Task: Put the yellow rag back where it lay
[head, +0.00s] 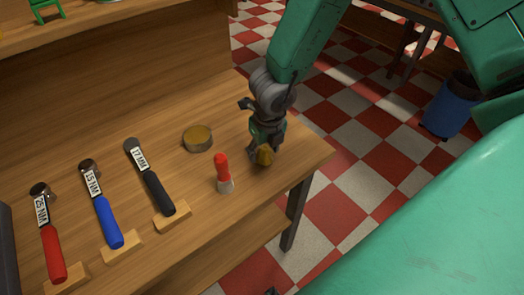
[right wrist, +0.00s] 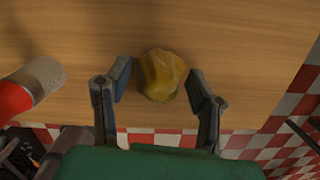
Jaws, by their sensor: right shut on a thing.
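The yellow rag (head: 265,157) is a small crumpled bundle at the right end of the wooden workbench (head: 240,205). My right gripper (head: 262,150) reaches down over it and is shut on it. In the right wrist view the rag (right wrist: 162,73) sits between the two fingers, over the bench top close to its edge. Whether the rag touches the wood cannot be told. My left gripper is not in view.
Black (head: 158,192), blue (head: 109,222) and red (head: 53,252) handled wrenches rest on blocks to the left. A blue bin (head: 447,108) stands on the checkered floor.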

